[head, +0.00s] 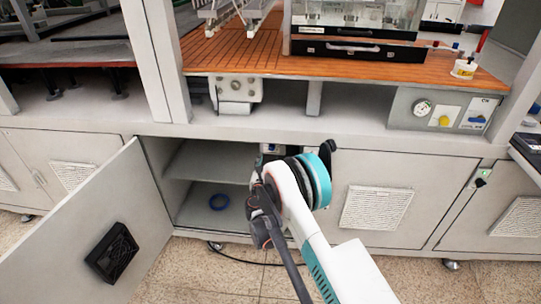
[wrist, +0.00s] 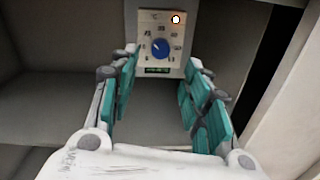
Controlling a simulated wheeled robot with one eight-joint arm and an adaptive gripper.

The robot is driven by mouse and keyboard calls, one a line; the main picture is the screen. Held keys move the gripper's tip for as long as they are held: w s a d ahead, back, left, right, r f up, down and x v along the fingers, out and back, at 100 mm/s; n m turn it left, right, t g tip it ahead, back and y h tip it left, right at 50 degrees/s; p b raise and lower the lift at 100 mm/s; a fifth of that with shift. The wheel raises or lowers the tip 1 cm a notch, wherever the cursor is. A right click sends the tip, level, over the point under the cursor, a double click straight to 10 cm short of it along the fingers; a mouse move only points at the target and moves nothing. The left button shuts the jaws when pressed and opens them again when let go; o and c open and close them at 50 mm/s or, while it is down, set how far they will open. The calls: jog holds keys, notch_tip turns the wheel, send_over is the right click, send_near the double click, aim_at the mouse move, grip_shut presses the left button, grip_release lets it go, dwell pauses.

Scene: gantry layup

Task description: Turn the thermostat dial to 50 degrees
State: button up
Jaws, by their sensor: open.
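The thermostat (wrist: 150,28) is a pale panel inside the open cabinet, with a round blue dial (wrist: 159,49) ringed by small numbers and a dark display strip below it. The numbers are too small to read surely. My gripper (wrist: 162,62) is open, its teal-padded fingers reaching toward the panel on either side of the dial. The dial lies between the fingers in the picture, and no contact shows. In the head view only the top of the thermostat (head: 270,148) shows, and my arm hides most of the gripper.
The cabinet door (head: 75,210) stands open at the left, with a black vent on it. A closed cabinet door (head: 415,210) is at the right, and the worktop edge runs above.

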aim_at(271, 149)
jog(key=w, duration=0.2)
jog(key=w+b, duration=0.1)
jog(key=w, duration=0.4)
jog(key=shift+d+b, duration=0.35)
jog(key=shift+b, duration=0.05)
jog(key=shift+c, duration=0.5)
grip_shut()
